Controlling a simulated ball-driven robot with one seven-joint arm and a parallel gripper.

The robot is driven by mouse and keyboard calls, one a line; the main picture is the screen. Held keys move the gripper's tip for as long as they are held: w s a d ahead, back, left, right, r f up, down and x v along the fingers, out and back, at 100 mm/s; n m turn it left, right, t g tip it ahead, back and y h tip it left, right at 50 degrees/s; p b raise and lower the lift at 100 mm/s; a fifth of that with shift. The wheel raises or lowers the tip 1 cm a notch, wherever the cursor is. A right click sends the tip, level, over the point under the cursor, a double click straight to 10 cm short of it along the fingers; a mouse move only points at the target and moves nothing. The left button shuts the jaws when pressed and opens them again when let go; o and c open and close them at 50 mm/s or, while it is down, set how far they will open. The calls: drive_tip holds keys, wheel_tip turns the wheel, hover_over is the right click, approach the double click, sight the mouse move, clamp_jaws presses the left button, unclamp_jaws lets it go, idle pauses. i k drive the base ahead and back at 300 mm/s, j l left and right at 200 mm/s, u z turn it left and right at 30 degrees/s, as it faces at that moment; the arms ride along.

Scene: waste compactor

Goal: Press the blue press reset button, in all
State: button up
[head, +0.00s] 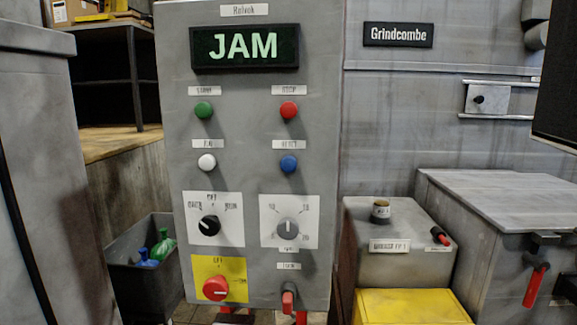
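The blue button (289,163) is on the right side of a grey control panel (245,270) in the head view, under a small label that seems to read RESET. A red button (289,109) is above it, and a white button (207,162) is to its left. A green button (204,110) is above the white one. The panel's display (245,47) reads JAM in green letters. Nothing covers the blue button. My gripper is not in view.
Grey machine boxes (400,270) and a yellow box (410,307) stand right.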

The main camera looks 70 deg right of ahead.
sight(288, 163)
drive_tip(key=k, duration=1.25)
drive_tip(key=z, duration=2.2)
drive_tip(key=k+j, duration=0.15)
drive_tip(key=j, duration=0.2)
drive_tip(key=k+j, duration=0.15)
drive_tip(key=j, duration=0.25)
drive_tip(key=k+j, duration=0.2)
drive_tip(key=j, duration=0.15)
drive_tip(key=k+j, duration=0.15)
drive_tip(key=j, duration=0.25)
